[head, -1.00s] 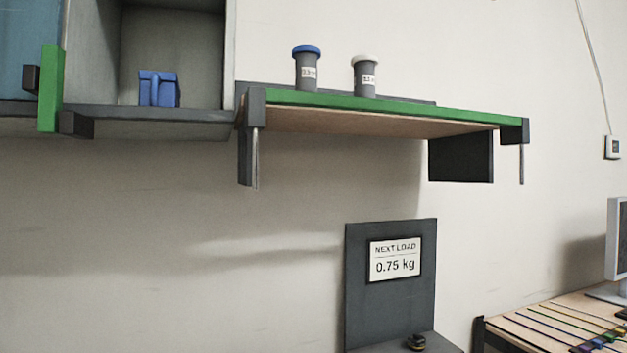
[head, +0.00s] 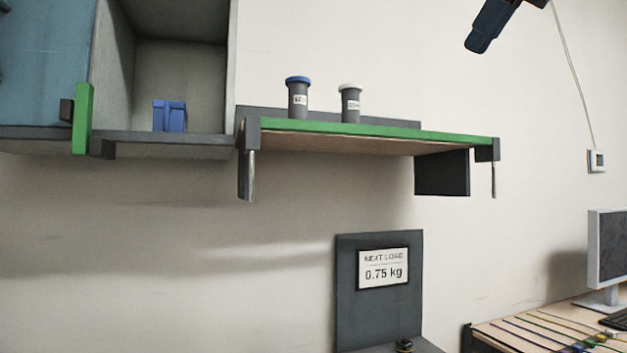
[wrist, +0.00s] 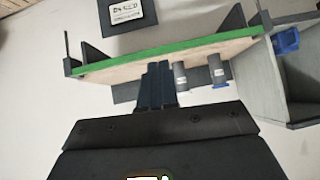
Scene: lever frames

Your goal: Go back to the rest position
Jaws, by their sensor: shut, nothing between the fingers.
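My gripper (head: 488,28) shows at the top right of the head view, high in front of the wall and right of the shelf. In the wrist view its dark fingers (wrist: 158,87) are together with nothing between them. They overlap the green-edged shelf (wrist: 130,64) in that picture, which appears upside down; I see no contact. The same shelf (head: 370,130) hangs on the wall in the head view. A grey canister with a blue lid (head: 298,100) and one with a pale lid (head: 350,104) stand upright on it.
A blue object (head: 169,116) sits in the open grey cabinet (head: 182,75) at left, whose blue door is open. A sign (head: 383,267) reads 0.75 kg below the shelf. A desk (head: 545,325) with a monitor (head: 607,248) is lower right. Bare wall surrounds my gripper.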

